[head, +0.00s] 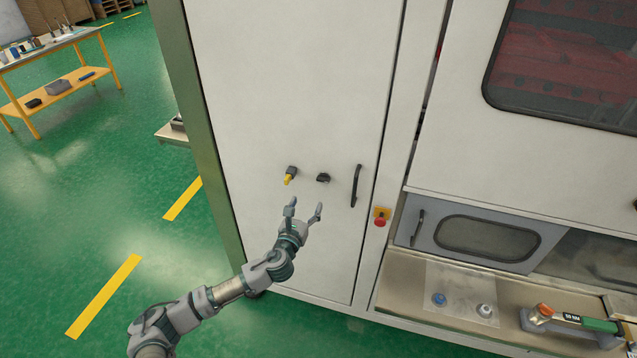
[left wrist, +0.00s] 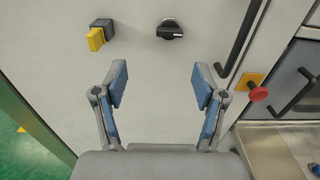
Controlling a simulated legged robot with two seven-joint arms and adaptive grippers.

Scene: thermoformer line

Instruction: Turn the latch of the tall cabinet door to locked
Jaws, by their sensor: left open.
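The tall cabinet door (head: 290,80) is a white panel that looks closed. A small black latch knob (head: 323,178) sits on it, between a yellow and black fitting (head: 289,175) and a black bar handle (head: 356,186). In the left wrist view the black latch (left wrist: 169,29) has a pale mark on its right part, and its grip lies roughly level. My left gripper (head: 305,212) is open and empty, just below the latch in the head view. In the left wrist view its fingers (left wrist: 160,90) stand apart below the latch, not touching it. My right gripper is not in view.
A red emergency button (head: 380,220) on a yellow plate is right of the door; it also shows in the left wrist view (left wrist: 258,94). A steel ledge (head: 400,290) with small parts and a torque tool (head: 570,319) is lower right.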

